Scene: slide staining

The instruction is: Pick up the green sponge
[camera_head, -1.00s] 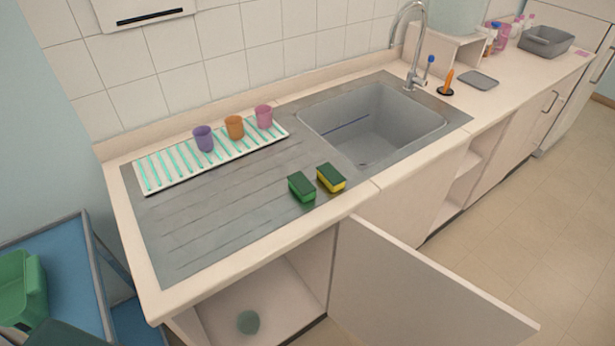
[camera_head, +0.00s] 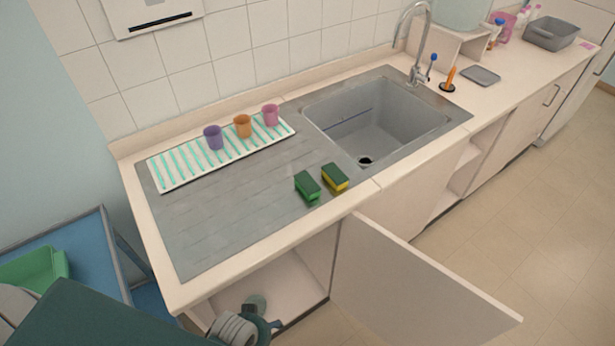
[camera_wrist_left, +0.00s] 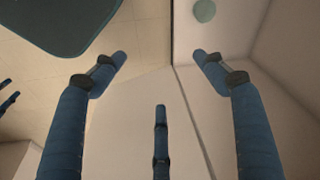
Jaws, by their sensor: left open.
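The green sponge (camera_head: 307,187), with a darker green top, lies on the grey draining board left of the sink. A yellow sponge with a dark green top (camera_head: 335,177) lies close to its right. My left gripper is low at the front of the open cupboard, below and left of the sponges; in the head view only its wrist part shows at the bottom edge. In the left wrist view the gripper (camera_wrist_left: 160,60) has its blue fingers spread, with nothing between them. No sponge shows there. Small dark blue tips at that view's left edge may be my right gripper's fingers.
A striped mat (camera_head: 176,178) holds a purple cup (camera_head: 213,138), an orange cup (camera_head: 243,127) and a pink cup (camera_head: 271,115). The sink (camera_head: 375,120) looks empty. An open cupboard door (camera_head: 420,290) juts out below the counter. A rounded grey-green thing (camera_wrist_left: 204,10) lies inside the cupboard.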

